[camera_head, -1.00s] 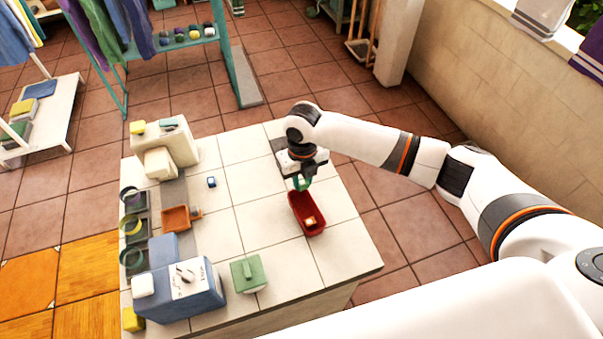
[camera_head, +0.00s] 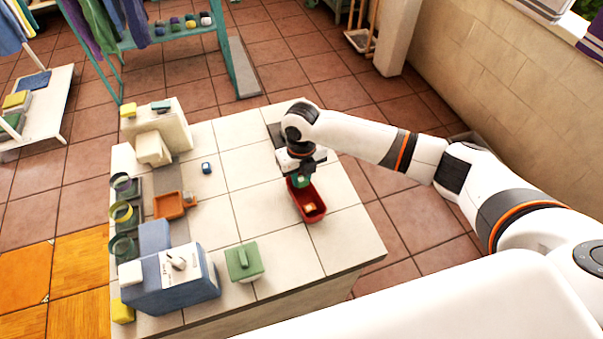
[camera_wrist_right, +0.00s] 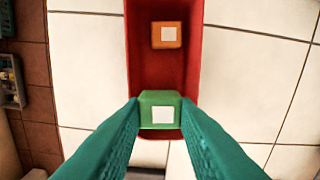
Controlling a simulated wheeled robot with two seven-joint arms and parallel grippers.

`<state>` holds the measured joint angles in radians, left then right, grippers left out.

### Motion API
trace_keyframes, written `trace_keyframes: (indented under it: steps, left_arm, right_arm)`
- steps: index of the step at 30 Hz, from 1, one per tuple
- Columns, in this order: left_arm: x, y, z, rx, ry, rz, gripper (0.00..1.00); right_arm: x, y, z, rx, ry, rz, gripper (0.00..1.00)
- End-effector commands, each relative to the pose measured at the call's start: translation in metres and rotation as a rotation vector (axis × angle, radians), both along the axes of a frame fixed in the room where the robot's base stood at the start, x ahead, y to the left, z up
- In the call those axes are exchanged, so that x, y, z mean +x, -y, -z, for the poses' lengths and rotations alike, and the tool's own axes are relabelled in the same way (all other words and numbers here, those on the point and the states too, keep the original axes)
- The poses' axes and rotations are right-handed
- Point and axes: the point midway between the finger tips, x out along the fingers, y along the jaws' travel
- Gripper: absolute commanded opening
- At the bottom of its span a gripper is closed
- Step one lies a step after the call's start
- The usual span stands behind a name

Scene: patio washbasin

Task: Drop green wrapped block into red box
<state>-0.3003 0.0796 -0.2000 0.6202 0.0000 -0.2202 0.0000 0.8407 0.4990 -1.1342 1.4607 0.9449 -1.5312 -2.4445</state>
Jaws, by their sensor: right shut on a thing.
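The red box (camera_head: 314,212) stands on the tiled table, and it also shows in the right wrist view (camera_wrist_right: 163,80). An orange block (camera_wrist_right: 166,35) with a white square lies inside it. My right gripper (camera_head: 299,182) is over the far end of the box. In the right wrist view its fingers (camera_wrist_right: 160,112) are shut on the green wrapped block (camera_wrist_right: 160,97), which has a white square. The block appears over the near end of the box in that view; its exact height is hard to tell. My left gripper is not in view.
A green box with a handle (camera_head: 243,262) and a blue box (camera_head: 172,281) stand at the table's front. The tiles around the red box are largely clear.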

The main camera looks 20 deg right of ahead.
Motion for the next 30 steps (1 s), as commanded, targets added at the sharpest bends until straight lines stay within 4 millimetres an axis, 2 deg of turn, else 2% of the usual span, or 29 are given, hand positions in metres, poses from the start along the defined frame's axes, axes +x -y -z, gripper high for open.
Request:
trace_keyframes:
  steps: [7,8,12,23,26,30]
  left_arm:
    - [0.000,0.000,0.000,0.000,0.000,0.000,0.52]
    - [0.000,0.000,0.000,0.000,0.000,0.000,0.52]
    - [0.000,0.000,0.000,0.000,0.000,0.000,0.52]
    - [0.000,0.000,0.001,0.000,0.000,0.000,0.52]
    - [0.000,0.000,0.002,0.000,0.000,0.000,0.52]
    - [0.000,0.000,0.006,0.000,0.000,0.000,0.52]
  right_arm:
    - [0.000,0.000,0.000,0.000,0.000,0.000,0.05]
    - [0.000,0.000,0.000,0.000,0.000,0.000,0.28]
    - [0.000,0.000,0.000,0.000,0.000,0.000,0.51]
    - [0.000,0.000,-0.005,0.000,0.001,0.000,0.52]
    - [0.001,0.000,-0.016,0.001,0.003,-0.001,0.52]
    - [0.002,0.000,-0.044,0.002,0.005,-0.001,0.52]
